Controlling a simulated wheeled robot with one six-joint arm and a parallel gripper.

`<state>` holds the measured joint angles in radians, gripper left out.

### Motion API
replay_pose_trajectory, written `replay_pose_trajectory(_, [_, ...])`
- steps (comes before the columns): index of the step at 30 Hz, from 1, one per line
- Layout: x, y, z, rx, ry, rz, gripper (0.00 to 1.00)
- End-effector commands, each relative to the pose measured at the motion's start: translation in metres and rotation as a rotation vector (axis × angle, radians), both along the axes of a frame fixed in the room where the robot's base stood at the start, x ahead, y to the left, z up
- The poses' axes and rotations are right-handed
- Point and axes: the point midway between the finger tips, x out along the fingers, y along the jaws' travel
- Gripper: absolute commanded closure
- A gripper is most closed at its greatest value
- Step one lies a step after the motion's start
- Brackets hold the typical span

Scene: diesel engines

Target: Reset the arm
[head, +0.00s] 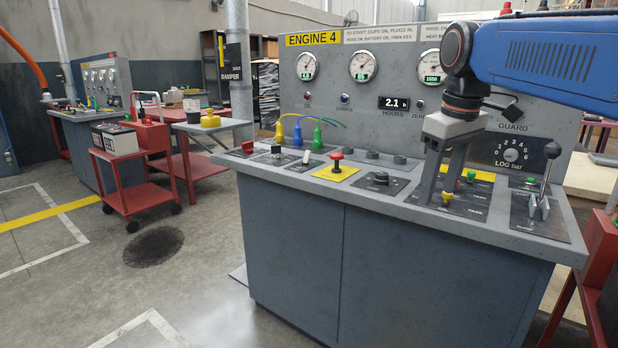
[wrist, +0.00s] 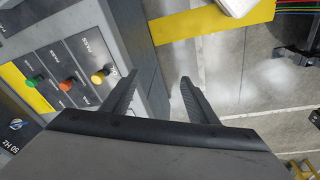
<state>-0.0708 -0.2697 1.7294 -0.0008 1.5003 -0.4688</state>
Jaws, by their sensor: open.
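My gripper (head: 438,196) hangs at the end of my blue arm over the right part of the Engine 4 console (head: 345,218), fingers pointing down. In the wrist view its two dark fingers (wrist: 158,79) stand apart with nothing between them. In that view green (wrist: 34,79), orange (wrist: 68,84) and yellow (wrist: 98,76) knobs lie left of the fingers. In the head view a yellow knob (head: 447,197) and a green knob (head: 472,176) show near the fingers. I cannot tell whether the fingers touch anything.
A lever with a black ball top (head: 551,153) stands at the console's right end. A red mushroom button (head: 336,160) on a yellow plate and several coloured plugs with cables are further left. A red cart (head: 133,174) stands on the floor left of the console. Open floor lies in front.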

Motion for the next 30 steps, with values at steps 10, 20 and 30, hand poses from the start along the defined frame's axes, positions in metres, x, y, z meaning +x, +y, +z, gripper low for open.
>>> replay_pose_trajectory(10, [-0.091,-0.016,-0.098,0.052,-0.100,-0.231,0.46])
replay_pose_trajectory(20, [-0.167,-0.026,-0.206,0.116,-0.189,-0.435,0.46])
replay_pose_trajectory(30, [-0.195,-0.029,-0.254,0.146,-0.224,-0.518,0.46])
